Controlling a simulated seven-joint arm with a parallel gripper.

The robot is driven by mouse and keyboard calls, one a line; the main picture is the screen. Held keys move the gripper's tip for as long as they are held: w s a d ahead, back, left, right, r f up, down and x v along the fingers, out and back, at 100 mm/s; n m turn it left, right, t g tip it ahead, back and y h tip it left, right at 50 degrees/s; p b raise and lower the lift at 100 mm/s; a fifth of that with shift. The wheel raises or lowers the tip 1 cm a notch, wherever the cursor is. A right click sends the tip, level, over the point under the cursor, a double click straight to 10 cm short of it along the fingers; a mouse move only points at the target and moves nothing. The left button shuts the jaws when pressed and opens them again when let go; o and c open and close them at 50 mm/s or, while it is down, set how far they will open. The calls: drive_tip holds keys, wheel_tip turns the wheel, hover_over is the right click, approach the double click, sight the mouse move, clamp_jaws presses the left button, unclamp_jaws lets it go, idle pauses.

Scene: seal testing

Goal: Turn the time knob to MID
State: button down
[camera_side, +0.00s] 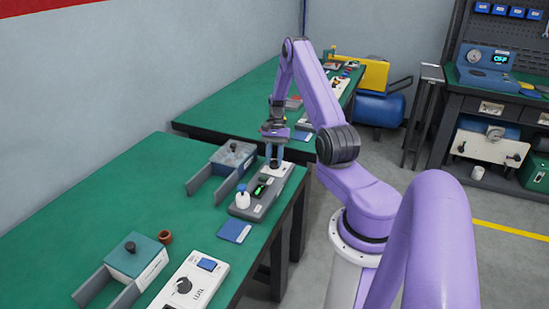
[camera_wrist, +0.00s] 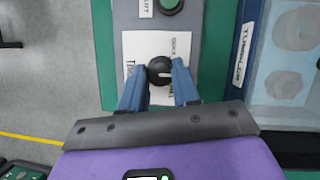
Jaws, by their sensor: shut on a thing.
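The time knob (camera_wrist: 159,70) is a small round black knob with a short white mark that points to the right in the wrist view. It sits on a white label plate (camera_wrist: 140,45) whose printing is partly hidden, so I cannot read the setting. My gripper (camera_wrist: 158,74) is shut on the knob, with one blue finger on each side. In the side view my gripper (camera_side: 274,154) reaches down to the far end of the grey control box (camera_side: 262,203), and its fingers hide most of the knob.
A green button (camera_wrist: 171,4) is on the same box. A blue card (camera_side: 234,231) lies nearer. The green bench (camera_side: 130,200) is clear further left.

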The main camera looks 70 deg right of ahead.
idle(0.3)
drive_tip(key=c, duration=0.8)
unclamp_jaws()
drive_tip(key=shift+r, duration=0.1)
drive_tip(key=v, duration=1.7)
drive_tip(key=shift+r, duration=0.1)
